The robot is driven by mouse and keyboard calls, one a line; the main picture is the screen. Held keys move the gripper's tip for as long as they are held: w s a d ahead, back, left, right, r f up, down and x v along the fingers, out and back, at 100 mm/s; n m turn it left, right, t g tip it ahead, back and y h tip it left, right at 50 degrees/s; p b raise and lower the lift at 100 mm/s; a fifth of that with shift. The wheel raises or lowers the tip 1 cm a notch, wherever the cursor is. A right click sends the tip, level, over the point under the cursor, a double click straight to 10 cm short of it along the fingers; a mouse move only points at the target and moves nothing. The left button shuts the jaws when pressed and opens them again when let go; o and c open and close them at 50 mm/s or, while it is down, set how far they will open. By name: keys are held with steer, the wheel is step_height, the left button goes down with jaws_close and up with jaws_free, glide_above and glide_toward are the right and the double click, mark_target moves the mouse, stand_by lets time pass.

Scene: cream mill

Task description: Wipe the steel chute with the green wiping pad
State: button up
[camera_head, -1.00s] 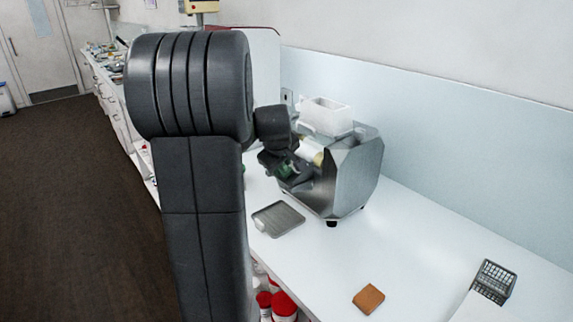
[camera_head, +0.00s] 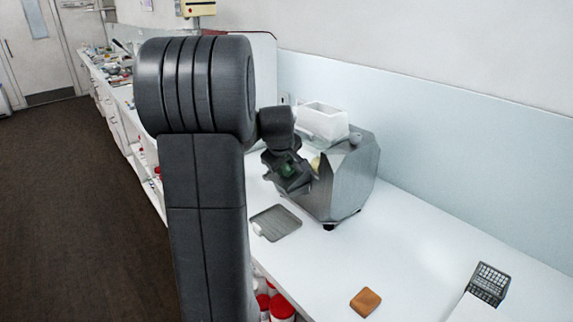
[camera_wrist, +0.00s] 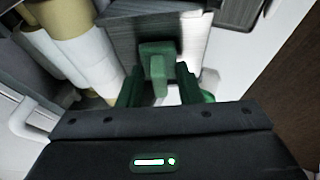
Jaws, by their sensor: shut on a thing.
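The green wiping pad (camera_wrist: 157,52) is between my gripper's fingers in the wrist view, its upright grip toward me. My gripper (camera_wrist: 160,90) is shut on it. In the head view my gripper (camera_head: 287,174) is at the front left of the steel mill (camera_head: 352,180), with a little green showing. The steel chute (camera_wrist: 192,30) looks like the brushed sloping plate in the wrist view, right behind the pad. I cannot tell whether the pad touches it. In the head view my gripper hides most of the chute.
White and tan rollers (camera_wrist: 85,52) lie left of the plate in the wrist view. A white hopper (camera_head: 324,121) tops the mill. A grey tray (camera_head: 276,222) lies on the counter in front. A brown block (camera_head: 366,301) and a dark wire rack (camera_head: 489,282) are right; counter between is clear.

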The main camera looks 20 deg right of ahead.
steer(key=shift+s+a+f+b, duration=0.25)
steer(key=shift+a+f+b, duration=0.1)
steer(key=shift+a, duration=0.2)
steer(key=shift+s+a+f+b, duration=0.2)
steer(key=shift+a+f+b, duration=0.15)
steer(key=shift+a, duration=0.2)
steer(key=shift+w+d+r+p, duration=0.1)
steer(key=shift+d+r+p, duration=0.3)
steer(key=shift+p, duration=0.2)
steer(key=shift+w+d+r+p, duration=0.25)
steer(key=shift+d+p, duration=0.1)
steer(key=shift+d, duration=0.15)
steer(key=shift+w+d+r+p, duration=0.15)
steer(key=shift+d+r+p, duration=0.05)
steer(key=shift+d+p, duration=0.25)
steer(key=shift+w+d+r+p, duration=0.2)
steer(key=shift+d+r+p, duration=0.1)
steer(key=shift+d, duration=0.25)
steer(key=shift+a+f+b, duration=0.2)
steer(key=shift+f+b, duration=0.15)
steer(key=shift+s+a+f+b, duration=0.2)
steer(key=shift+a+b, duration=0.2)
steer(key=shift+a, duration=0.15)
steer(key=shift+s+a+f+b, duration=0.25)
steer(key=shift+a+b, duration=0.15)
steer(key=shift+a, duration=0.2)
steer(key=shift+s+a+f+b, duration=0.2)
steer(key=shift+a+b, duration=0.2)
steer(key=shift+a, duration=0.15)
steer(key=shift+r, duration=0.1)
